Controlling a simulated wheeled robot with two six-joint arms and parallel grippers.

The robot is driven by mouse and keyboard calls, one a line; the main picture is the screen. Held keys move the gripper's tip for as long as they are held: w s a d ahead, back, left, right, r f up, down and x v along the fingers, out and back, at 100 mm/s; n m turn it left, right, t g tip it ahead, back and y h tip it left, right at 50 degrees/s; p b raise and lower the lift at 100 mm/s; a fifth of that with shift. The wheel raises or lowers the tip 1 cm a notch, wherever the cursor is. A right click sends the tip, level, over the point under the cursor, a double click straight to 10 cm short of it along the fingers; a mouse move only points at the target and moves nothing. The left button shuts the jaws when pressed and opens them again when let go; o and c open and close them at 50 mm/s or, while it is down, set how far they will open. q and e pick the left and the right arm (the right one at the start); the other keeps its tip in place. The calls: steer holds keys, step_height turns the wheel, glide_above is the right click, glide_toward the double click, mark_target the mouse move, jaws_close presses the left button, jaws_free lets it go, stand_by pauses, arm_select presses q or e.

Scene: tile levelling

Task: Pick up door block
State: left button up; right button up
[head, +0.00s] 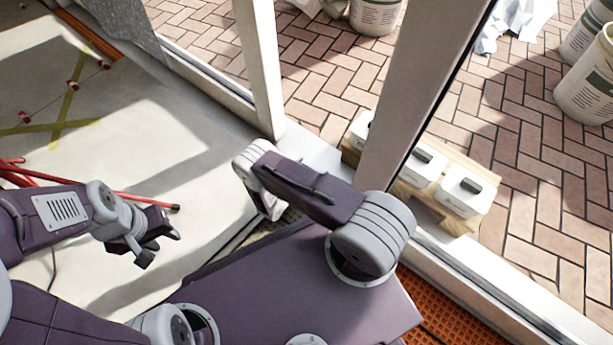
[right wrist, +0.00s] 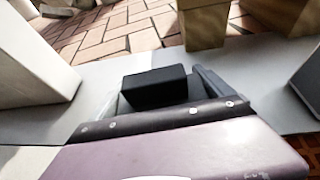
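A black door block (right wrist: 153,86) shows in the right wrist view, over the pale sill at the foot of the door frame. My right gripper (right wrist: 160,95) has its grey fingers on either side of the block, which fills most of the gap. I cannot tell whether the fingers press on it, or whether it rests on the sill. In the head view the block and the right fingers are hidden behind my right arm. My left gripper (head: 160,248) is open and empty above the pale floor.
White door posts (head: 259,70) stand close around the right gripper. Beyond the sill, white boxes with black handles (head: 466,190) sit on a wooden pallet on brick paving. A red-handled tool (head: 150,202) lies near my left arm. White buckets (head: 588,85) stand at the far right.

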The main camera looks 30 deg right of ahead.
steer(key=c, duration=1.2)
step_height(320, 180, up, 10)
steer(key=p, duration=0.8)
